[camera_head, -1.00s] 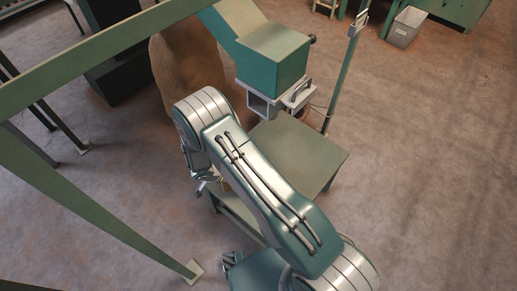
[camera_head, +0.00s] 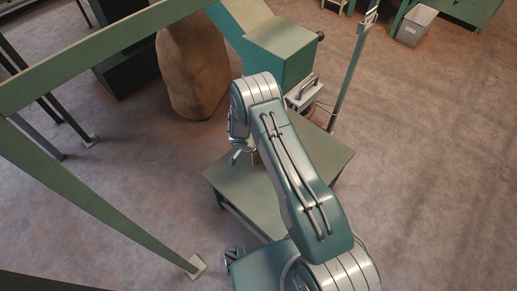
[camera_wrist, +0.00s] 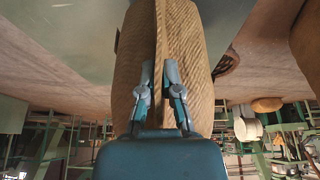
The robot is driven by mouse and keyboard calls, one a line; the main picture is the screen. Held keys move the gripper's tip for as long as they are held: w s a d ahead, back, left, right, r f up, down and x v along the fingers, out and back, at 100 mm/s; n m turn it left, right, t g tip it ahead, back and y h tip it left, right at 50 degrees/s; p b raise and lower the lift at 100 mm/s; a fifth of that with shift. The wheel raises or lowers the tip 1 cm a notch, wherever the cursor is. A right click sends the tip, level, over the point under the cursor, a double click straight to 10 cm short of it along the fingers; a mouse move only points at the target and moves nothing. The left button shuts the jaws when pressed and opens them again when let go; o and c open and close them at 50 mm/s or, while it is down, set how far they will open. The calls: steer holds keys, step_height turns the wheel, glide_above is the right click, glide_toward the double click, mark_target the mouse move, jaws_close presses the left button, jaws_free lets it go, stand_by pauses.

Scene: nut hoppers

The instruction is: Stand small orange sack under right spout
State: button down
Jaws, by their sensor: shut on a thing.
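My gripper (camera_wrist: 159,86) is shut on a tan-orange woven sack (camera_wrist: 190,60), its fingers pinching a vertical fold in the middle. In the head view the gripper (camera_head: 240,155) is mostly hidden behind my arm, over the green table (camera_head: 230,187). Only a small orange-brown bit of the sack (camera_head: 254,158) shows there. The green hopper chute (camera_head: 282,50) stands beyond my arm, with a pale metal spout fitting (camera_head: 304,93) below it. Whether the sack touches the tabletop cannot be told.
A large brown sack (camera_head: 193,70) stands on the floor behind the table, left of the chute. A green post (camera_head: 352,70) rises right of the chute. Green frame beams (camera_head: 95,195) cross the left side. The tabletop's left and front parts are clear.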

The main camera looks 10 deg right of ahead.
steer(key=shift+w+d+f, duration=0.35)
steer(key=shift+d+f, duration=0.05)
steer(key=shift+d, duration=0.15)
steer(key=shift+w+d+f, duration=0.3)
steer(key=shift+d+f, duration=0.05)
steer(key=shift+d, duration=0.2)
steer(key=c, duration=0.8)
jaws_free()
